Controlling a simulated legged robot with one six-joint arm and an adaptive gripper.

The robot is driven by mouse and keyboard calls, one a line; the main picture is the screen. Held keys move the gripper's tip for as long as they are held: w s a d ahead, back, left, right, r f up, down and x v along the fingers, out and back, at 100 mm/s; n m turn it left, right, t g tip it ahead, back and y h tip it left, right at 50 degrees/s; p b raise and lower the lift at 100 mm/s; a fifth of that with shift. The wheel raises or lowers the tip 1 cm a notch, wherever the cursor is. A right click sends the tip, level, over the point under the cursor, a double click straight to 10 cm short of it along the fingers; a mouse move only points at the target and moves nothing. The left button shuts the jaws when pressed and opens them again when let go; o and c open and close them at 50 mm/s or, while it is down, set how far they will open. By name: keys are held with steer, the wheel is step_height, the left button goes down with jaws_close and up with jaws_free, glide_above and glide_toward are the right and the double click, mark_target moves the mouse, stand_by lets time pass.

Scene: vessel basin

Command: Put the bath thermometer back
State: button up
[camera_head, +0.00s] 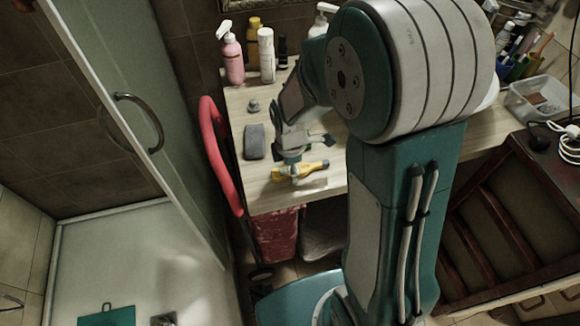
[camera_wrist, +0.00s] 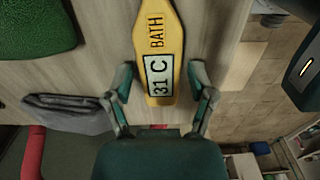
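The bath thermometer (camera_head: 314,166) is yellow and lies on the wooden counter near its front edge in the head view. In the wrist view the thermometer (camera_wrist: 161,75) shows its face, reading "BATH" and "31 C". My gripper (camera_wrist: 162,76) is open, with one finger on each side of the thermometer in the wrist view and a gap to both. In the head view my gripper (camera_head: 293,160) points down over the thermometer and hides part of it. I cannot tell how high the fingertips are above the counter.
Pink (camera_head: 232,60), yellow (camera_head: 253,38) and white (camera_head: 266,54) bottles stand behind. A red tube (camera_head: 217,155) runs along the counter's left end. A clear bin (camera_head: 540,100) stands at right.

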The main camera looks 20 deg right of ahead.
stand_by(0.3)
step_height(320, 180, up, 12)
steer(key=s+d+r+m+t, duration=0.1)
steer(key=s+r+m+t, duration=0.1)
steer(key=s+r+m, duration=0.3)
steer(key=s+d+r+m+t, duration=0.2)
steer(key=s+r+m, duration=0.3)
steer(key=s+m, duration=0.4)
steer(key=m+t, duration=0.1)
steer(key=m, duration=0.3)
steer(key=shift+t, duration=0.3)
